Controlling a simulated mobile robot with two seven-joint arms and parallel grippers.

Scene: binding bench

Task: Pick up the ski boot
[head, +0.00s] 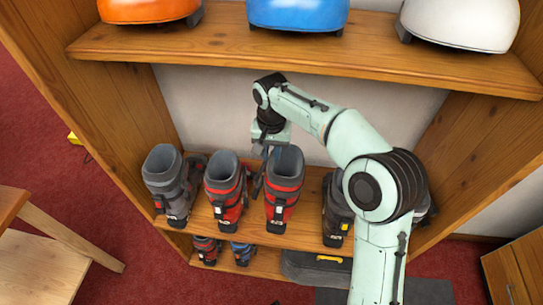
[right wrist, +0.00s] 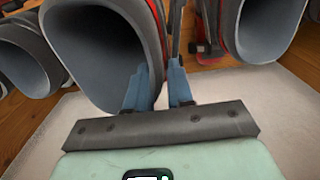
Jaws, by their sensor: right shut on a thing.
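Two red-and-grey ski boots stand side by side mid-shelf in the head view, a left one (head: 225,185) and a right one (head: 285,185). My right gripper (head: 268,158) reaches down from above at the left edge of the right boot. In the right wrist view its blue fingers (right wrist: 160,85) are shut on the rim wall of the large grey-lined boot (right wrist: 95,50), which matches that right boot. The boot appears upright at shelf height; whether its sole touches the shelf cannot be told. My left gripper is not in view.
A grey boot (head: 170,185) stands to the left on the boot shelf (head: 305,235); a dark boot (head: 337,215) stands to the right, partly behind my arm. Above, a shelf (head: 300,50) holds orange, blue and white helmets. More boots and a dark case (head: 315,268) are below.

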